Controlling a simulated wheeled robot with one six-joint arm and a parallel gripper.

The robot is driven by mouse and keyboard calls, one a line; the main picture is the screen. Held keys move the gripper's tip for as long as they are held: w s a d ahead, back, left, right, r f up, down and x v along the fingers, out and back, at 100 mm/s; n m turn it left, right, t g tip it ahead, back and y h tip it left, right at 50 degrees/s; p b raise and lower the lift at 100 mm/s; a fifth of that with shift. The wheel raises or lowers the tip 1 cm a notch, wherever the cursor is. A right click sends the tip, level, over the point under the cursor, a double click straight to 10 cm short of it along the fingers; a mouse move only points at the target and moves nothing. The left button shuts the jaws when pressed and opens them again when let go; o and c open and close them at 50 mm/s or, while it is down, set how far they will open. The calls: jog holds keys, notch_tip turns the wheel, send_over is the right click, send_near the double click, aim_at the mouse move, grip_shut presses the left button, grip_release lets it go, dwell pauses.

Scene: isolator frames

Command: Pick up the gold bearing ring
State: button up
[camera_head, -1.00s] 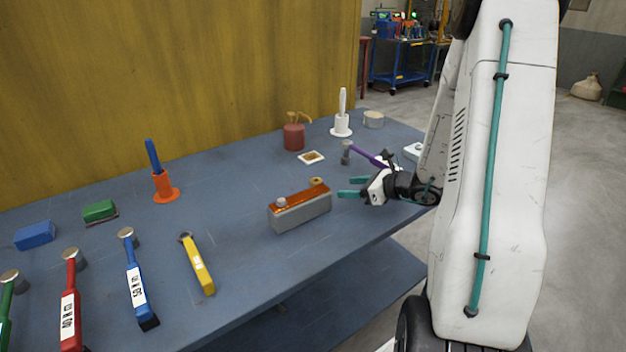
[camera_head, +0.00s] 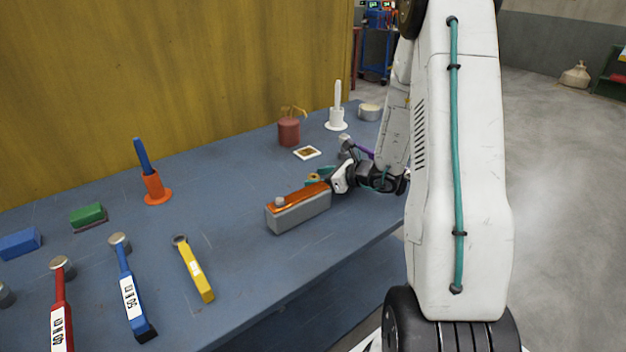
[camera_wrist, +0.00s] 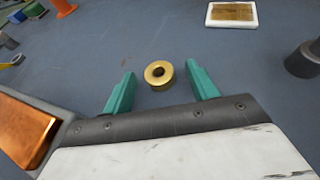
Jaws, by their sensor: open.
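The gold bearing ring (camera_wrist: 159,74) lies on the blue-grey bench top in the wrist view. My gripper (camera_wrist: 160,83) is open, with its two teal fingers on either side of the ring in that picture. The ring sits at about the level of the fingertips, and I cannot tell the height of the fingers above it. In the head view the ring (camera_head: 313,177) shows small, just behind the grey block with the orange-brown top, partly hidden. My gripper (camera_head: 320,175) is there beside it, its fingers partly covered.
The grey block with the copper top (camera_head: 298,210) stands close to my gripper; it also shows in the wrist view (camera_wrist: 22,125). A white-framed gold plate (camera_head: 307,153), a red pot (camera_head: 289,132) and a white holder (camera_head: 337,122) stand farther back. A yellow tool (camera_head: 194,270) lies at left.

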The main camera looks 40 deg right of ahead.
jog(key=shift+w+a, duration=0.1)
jog(key=shift+w, duration=0.05)
jog(key=c, duration=1.1)
